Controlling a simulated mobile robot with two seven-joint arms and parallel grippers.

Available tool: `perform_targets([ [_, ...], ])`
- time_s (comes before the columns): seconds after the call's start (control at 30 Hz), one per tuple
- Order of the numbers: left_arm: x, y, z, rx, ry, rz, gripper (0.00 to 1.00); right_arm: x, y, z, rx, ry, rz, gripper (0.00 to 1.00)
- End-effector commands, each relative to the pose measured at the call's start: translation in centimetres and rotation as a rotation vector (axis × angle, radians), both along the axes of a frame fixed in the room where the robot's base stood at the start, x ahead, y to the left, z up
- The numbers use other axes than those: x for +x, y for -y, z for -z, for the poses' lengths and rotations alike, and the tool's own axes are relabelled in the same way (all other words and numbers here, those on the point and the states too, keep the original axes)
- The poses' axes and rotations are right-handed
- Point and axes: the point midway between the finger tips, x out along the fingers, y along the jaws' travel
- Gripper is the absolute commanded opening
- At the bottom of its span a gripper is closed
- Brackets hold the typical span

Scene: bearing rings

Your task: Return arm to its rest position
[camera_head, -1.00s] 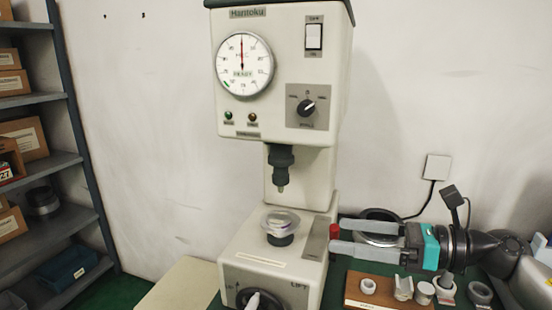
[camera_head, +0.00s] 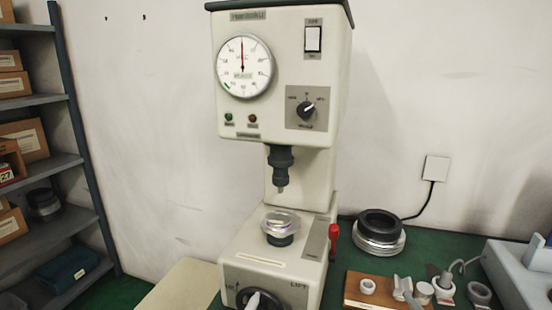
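Neither of my grippers is in the head view now. The bench tester (camera_head: 270,75) stands upright in the middle, with a round dial (camera_head: 244,66), a switch and a knob on its front. A dark indenter (camera_head: 281,165) points down above the small round anvil. A ring-like part (camera_head: 281,223) with a clear, shiny rim sits on the anvil, below the indenter and apart from it. A dark handwheel (camera_head: 262,299) shows at the lower front of the tester.
A black ring on silvery discs (camera_head: 379,231) lies right of the tester, near a red handle (camera_head: 333,238). A wooden block (camera_head: 362,300) with several small parts is in front. A grey-blue box (camera_head: 520,275) stands at right. Shelves (camera_head: 50,160) with boxes stand left.

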Motion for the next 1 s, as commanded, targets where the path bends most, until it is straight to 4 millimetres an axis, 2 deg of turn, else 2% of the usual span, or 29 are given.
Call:
perform_targets([
  [0.03, 0.1, 0.0, 0.0, 0.0, 0.002, 0.0, 0.0, -1.9, -0.2, 2.2, 0.082, -0.097, 0.049, 1.0],
  [0.1, 0.2, 0.0, 0.0, -0.001, 0.004, 0.0, 0.0, -4.7, -0.5, 4.9, 0.186, -0.232, 0.117, 1.0],
  [0.2, 0.3, 0.0, 0.0, -0.001, 0.006, 0.0, 0.0, -8.7, -1.3, 7.9, 0.309, -0.407, 0.202, 1.0],
  [0.4, 0.4, 0.1, 0.0, -0.001, 0.007, 0.0, 0.0, -15.9, -3.4, 11.2, 0.476, -0.689, 0.333, 1.0],
  [0.53, 0.4, 0.1, 0.0, -0.002, 0.008, 0.0, 0.0, -20.4, -4.8, 12.3, 0.555, -0.853, 0.402, 1.0],
  [0.77, 0.5, 0.1, 0.0, -0.002, 0.009, 0.0, 0.0, -19.5, -4.9, 17.6, 0.545, -0.883, 0.411, 1.0],
  [0.87, 0.5, 0.1, 0.0, -0.002, 0.009, 0.0, 0.0, -19.3, -5.0, 20.3, 0.541, -0.894, 0.412, 1.0],
  [1.0, 0.5, 0.1, 0.0, -0.002, 0.009, 0.0, 0.0, -19.5, -5.0, 24.9, 0.534, -0.916, 0.416, 1.0],
])
